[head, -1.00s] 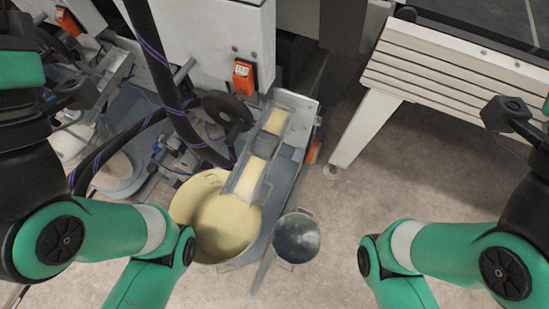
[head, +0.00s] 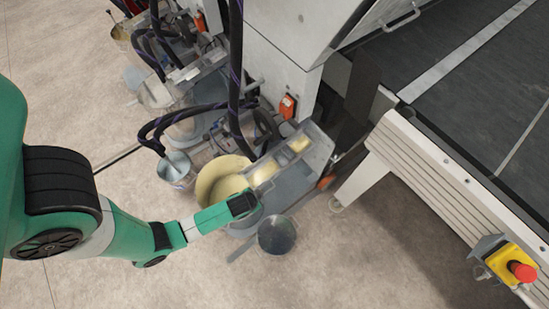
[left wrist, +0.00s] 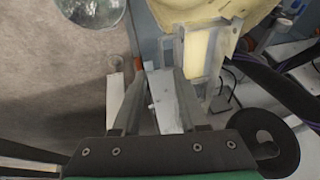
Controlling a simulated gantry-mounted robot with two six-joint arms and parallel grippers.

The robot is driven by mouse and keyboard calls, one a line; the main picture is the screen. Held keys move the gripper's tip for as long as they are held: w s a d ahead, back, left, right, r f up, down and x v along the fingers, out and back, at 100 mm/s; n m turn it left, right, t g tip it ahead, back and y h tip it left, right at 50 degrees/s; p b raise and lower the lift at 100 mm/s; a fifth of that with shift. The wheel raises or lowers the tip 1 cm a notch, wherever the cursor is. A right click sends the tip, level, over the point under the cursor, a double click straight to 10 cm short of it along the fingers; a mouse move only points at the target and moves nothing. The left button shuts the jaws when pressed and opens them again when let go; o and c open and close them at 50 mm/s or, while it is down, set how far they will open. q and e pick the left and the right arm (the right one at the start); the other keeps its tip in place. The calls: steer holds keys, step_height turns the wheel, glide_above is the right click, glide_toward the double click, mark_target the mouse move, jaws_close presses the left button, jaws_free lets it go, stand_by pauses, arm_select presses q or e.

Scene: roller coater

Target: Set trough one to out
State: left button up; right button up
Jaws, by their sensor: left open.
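Trough one (head: 312,148) is the nearest grey metal trough, with yellowish liquid showing in it. In the head view, my left arm's end covers part of the bucket and trough.
A grey round pail (head: 277,235) stands on the floor in front of the trough. An orange box (head: 288,106) is on the machine behind. Further coating stations stand at the back left. A conveyor (head: 440,70) and a yellow emergency-stop box (head: 506,262) are at right. Front floor is clear.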

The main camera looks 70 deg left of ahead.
mark_target(267, 192)
arm_select(q)
steer(key=b+x, duration=1)
steer(key=x, duration=0.1)
steer(key=shift+w+r, duration=0.15)
steer(key=shift+w+a+f, duration=0.15)
steer(key=shift+f, duration=0.1)
jaws_close()
stand_by(0.9)
